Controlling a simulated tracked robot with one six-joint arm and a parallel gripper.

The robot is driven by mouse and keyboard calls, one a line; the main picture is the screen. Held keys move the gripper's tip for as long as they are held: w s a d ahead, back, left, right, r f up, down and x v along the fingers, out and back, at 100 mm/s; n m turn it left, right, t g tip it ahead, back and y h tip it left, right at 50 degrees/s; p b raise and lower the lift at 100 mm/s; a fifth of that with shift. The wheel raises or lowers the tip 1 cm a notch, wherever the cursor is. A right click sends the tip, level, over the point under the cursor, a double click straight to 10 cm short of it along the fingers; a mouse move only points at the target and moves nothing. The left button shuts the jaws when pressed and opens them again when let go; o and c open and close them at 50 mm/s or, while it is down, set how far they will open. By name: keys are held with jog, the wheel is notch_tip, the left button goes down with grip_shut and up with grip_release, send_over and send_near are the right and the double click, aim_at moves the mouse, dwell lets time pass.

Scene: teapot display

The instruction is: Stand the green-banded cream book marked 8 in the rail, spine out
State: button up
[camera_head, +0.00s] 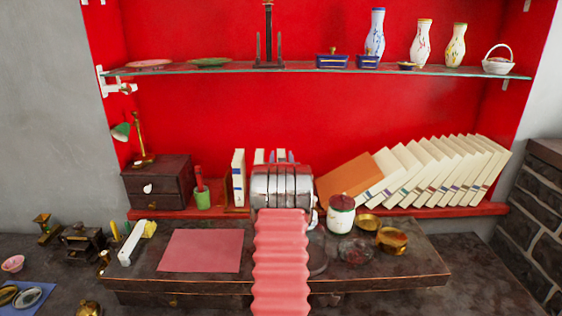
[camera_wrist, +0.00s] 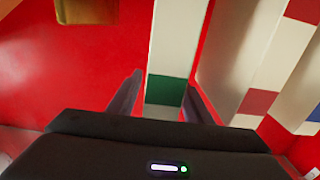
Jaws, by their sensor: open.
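In the wrist view, a cream book with a green band (camera_wrist: 166,88) stands between the two fingers of my gripper (camera_wrist: 164,80). The fingers are open, one on each side of its spine, and I cannot see a grip on it. No number 8 is legible. In the head view my gripper (camera_head: 283,186) is at the red shelf, in front of cream book tops (camera_head: 281,155) that it mostly hides. I cannot tell which of these has the green band. The rail cannot be made out clearly.
A cream book (camera_head: 238,178) stands upright to the left. An orange book (camera_head: 345,176) and several cream books (camera_head: 440,172) lean to the right. A red-lidded jar (camera_head: 341,214) and brass dishes (camera_head: 391,239) stand on the desk (camera_head: 200,285). A glass shelf (camera_head: 290,71) is above.

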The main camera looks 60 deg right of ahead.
jog(key=shift+r, duration=0.1)
jog(key=v, duration=1.2)
jog(key=shift+w, duration=0.1)
dwell(0.7)
